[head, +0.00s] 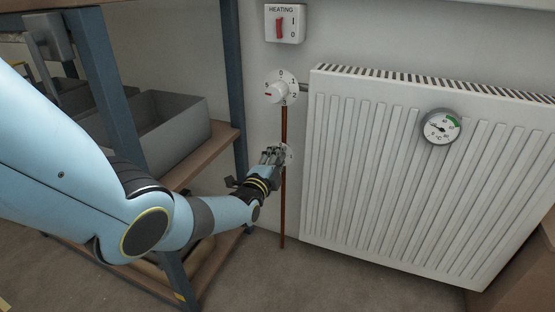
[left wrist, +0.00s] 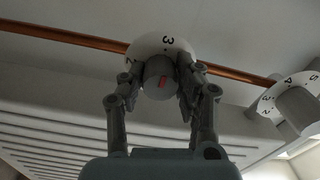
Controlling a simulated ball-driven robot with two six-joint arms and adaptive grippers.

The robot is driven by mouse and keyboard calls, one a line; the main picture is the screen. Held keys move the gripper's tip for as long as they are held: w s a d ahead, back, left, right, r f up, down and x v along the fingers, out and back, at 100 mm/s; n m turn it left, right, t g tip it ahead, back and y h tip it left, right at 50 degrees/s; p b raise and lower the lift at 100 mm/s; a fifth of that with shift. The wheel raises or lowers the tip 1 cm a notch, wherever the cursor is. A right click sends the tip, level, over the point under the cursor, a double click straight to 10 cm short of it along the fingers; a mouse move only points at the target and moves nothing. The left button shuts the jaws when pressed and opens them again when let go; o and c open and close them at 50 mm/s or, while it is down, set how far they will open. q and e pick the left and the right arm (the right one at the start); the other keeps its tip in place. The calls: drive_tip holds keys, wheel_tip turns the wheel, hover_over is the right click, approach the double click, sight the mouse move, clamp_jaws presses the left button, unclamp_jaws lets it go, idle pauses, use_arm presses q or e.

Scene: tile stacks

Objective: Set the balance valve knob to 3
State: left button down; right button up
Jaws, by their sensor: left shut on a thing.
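A small grey knob with a red mark (left wrist: 158,78) sits on a white round dial (left wrist: 148,45) on the copper pipe. My left gripper (left wrist: 160,85) is shut on this knob, with a finger on each side. In the left wrist view the numeral 3 shows on the dial above the knob, and the red mark is on the knob's face. In the head view my left gripper (head: 272,157) covers most of this lower dial (head: 289,154). My right gripper is not in view.
A second numbered dial with a white knob (head: 276,92) is higher on the copper pipe (head: 283,215). A heating switch (head: 284,23) is above it. A white radiator (head: 385,165) with a gauge (head: 441,126) stands close on the right. A shelf with a grey bin (head: 172,125) is on the left.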

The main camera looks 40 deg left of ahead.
use_arm(q)
drive_tip(key=c, duration=0.9)
unclamp_jaws()
drive_tip(key=shift+c, duration=0.2)
drive_tip(key=shift+s, duration=0.15)
drive_tip(key=v, duration=1.2)
drive_tip(key=shift+d, duration=0.1)
